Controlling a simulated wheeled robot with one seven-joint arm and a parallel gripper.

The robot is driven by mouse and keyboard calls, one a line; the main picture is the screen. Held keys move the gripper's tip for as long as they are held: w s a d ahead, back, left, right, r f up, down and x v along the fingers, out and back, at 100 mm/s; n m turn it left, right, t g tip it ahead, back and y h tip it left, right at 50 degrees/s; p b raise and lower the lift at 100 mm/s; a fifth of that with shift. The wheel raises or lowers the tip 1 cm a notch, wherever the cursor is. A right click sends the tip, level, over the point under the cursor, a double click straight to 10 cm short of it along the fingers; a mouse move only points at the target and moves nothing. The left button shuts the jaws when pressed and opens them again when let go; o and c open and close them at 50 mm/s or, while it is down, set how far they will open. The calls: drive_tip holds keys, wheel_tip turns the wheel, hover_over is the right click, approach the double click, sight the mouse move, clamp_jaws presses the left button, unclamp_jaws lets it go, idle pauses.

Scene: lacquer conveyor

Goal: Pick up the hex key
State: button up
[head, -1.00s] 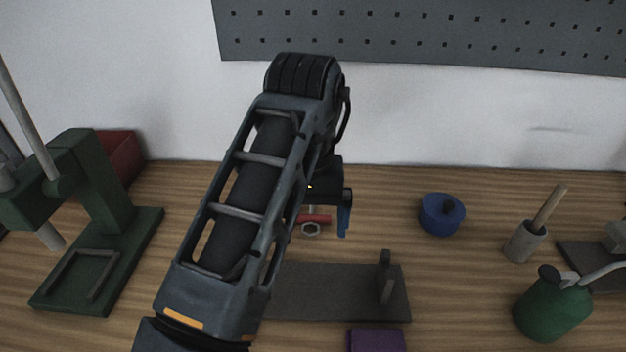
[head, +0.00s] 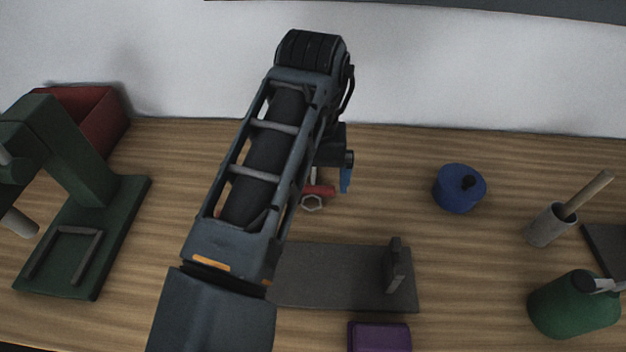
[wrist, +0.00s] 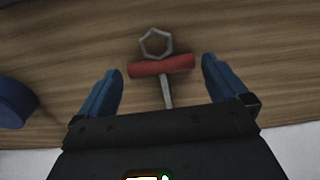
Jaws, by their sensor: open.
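The hex key lies on the wooden bench, with a red bar handle (wrist: 161,66) and a thin grey shaft that runs toward my gripper's palm in the wrist view. In the head view its red handle (head: 321,190) shows just right of my arm, partly hidden. My gripper (wrist: 162,68) is open and empty; its two blue fingers stand on either side of the handle in the wrist view, without visible contact. In the head view only one blue finger (head: 346,179) shows, right of the handle. How high it is above the bench is unclear.
A grey hexagonal ring (wrist: 155,42) lies right beside the handle. A dark plate with an upright post (head: 340,277) and a purple block (head: 379,337) are nearer. A blue round pot (head: 459,188) stands right, a green press (head: 85,235) left. Bench between ring and pot is clear.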

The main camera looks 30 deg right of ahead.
drive_tip(key=shift+f, duration=0.75)
drive_tip(key=shift+c, duration=0.3)
drive_tip(key=c, duration=0.8)
drive_tip(key=shift+r, duration=0.1)
drive_tip(key=shift+r, duration=0.55)
wheel_tip(320, 180, up, 3)
drive_tip(key=shift+f, duration=0.1)
drive_tip(key=s+d+r, duration=0.2)
drive_tip(key=s, duration=0.1)
drive_tip(key=s+d+r, duration=0.2)
drive_tip(key=s, duration=0.1)
drive_tip(key=s+d+r, duration=0.2)
drive_tip(key=s+r, duration=0.1)
drive_tip(key=shift+s+d, duration=0.2)
drive_tip(key=shift+s, duration=0.2)
